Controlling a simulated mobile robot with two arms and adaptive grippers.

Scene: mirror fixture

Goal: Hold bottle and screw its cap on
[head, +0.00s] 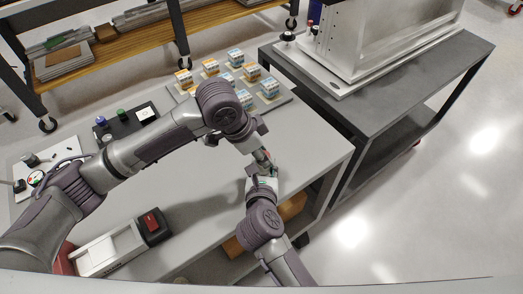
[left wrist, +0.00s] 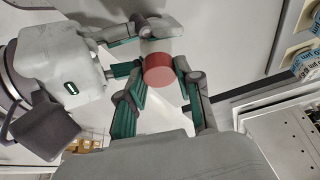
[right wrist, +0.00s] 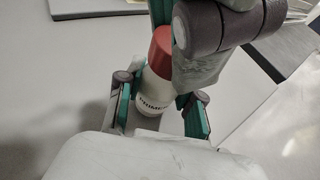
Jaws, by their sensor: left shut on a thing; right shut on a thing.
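The white bottle (right wrist: 154,92), with dark lettering on its label, has a red cap (right wrist: 161,50) on its top end. The cap also shows in the left wrist view (left wrist: 159,69), with part of the pale bottle behind it. My right gripper (right wrist: 161,98) is shut around the bottle's body. My left gripper (left wrist: 161,75) is shut on the red cap, its fingers on either side. In the head view the two grippers meet over the table's right front edge and mostly hide the bottle. The cap's thread is hidden, so I cannot tell how tightly it sits.
A grey tray (head: 284,97) with several small boxes lies on the table behind my left arm. A black tray (head: 117,132) with small capped items is at the left. A white device (head: 112,247) stands at front left. A grey cart (head: 402,78) with a metal machine stands at right.

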